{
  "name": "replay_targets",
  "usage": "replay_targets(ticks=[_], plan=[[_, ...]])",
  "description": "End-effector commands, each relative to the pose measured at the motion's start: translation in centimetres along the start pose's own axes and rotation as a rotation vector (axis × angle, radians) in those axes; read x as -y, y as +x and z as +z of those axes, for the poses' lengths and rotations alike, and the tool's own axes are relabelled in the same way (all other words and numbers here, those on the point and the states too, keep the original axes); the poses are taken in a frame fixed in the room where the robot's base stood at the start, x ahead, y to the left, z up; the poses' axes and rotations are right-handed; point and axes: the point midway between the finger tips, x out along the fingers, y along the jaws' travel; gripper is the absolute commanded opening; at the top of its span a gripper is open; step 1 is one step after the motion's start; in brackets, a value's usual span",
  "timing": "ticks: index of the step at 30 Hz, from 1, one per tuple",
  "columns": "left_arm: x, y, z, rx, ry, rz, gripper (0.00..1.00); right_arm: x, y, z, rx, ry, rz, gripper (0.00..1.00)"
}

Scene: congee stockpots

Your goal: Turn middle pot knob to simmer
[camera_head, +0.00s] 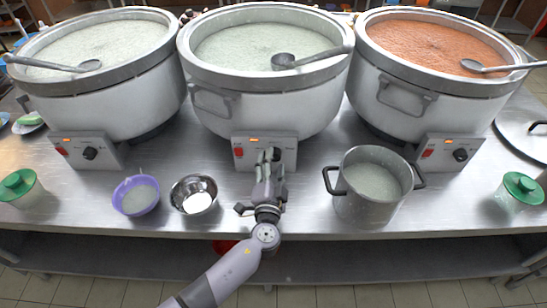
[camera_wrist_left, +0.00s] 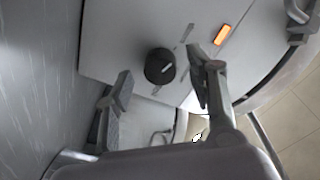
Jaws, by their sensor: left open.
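The middle pot (camera_head: 262,107) is a large white stockpot of pale congee. Its control panel (camera_head: 286,139) carries a red switch (camera_head: 239,152) and a lit orange display (camera_head: 253,139). My left gripper (camera_head: 268,157) is in front of this panel and hides its knob in the head view. In the left wrist view the black round knob (camera_wrist_left: 160,66) shows with a pale pointer mark. The open fingers of my left gripper (camera_wrist_left: 160,76) stand on either side of it, apart from it in the picture. Their exact depth to the knob is unclear. My right gripper is out of view.
Left and right pots (camera_head: 100,100) (camera_head: 420,100) flank the middle one. A purple bowl (camera_head: 136,208) and a steel bowl (camera_head: 193,207) stand left of my arm. A smaller two-handled pot (camera_head: 362,208) stands right. Green-lidded jars (camera_head: 17,184) (camera_head: 523,188) stand near both ends.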

Motion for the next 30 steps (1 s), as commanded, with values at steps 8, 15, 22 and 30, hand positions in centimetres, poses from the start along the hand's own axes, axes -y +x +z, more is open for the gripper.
replay_targets(ticks=[8,15,22,30], plan=[[0.0,1.7,0.1,0.001,-0.001,0.000,0.51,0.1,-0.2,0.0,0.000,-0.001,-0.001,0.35],[0.0,1.8,0.1,0.001,-0.001,0.000,0.51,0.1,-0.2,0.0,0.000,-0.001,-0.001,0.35],[0.0,1.7,0.0,0.001,-0.001,0.000,0.35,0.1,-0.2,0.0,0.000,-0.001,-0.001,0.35],[0.0,1.7,0.0,0.001,-0.001,0.000,0.17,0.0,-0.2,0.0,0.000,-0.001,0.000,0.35]])
